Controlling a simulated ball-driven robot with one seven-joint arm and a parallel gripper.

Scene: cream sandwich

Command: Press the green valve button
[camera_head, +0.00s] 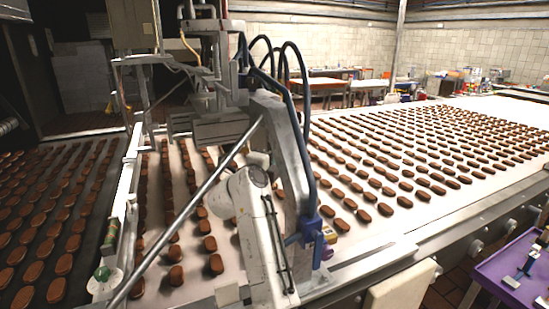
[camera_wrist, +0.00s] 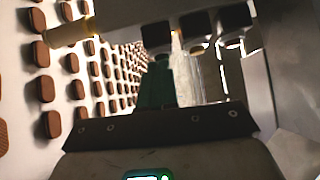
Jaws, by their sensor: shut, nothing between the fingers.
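The green valve button is not clear to me in either view. In the head view, small yellow and purple parts (camera_head: 328,236) sit on the machine's blue bracket, too small to tell apart. My gripper is shut and empty. In the head view my white arm rises in front of the machine, and its gripper end is hidden or not distinct.
A grey machine frame (camera_head: 295,150) with blue hoses stands over the pale conveyor (camera_head: 420,215), close to my arm. Rows of brown biscuits (camera_head: 385,208) cover the belt. A green-topped knob (camera_head: 103,272) is at left. A purple table (camera_head: 490,270) stands at lower right.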

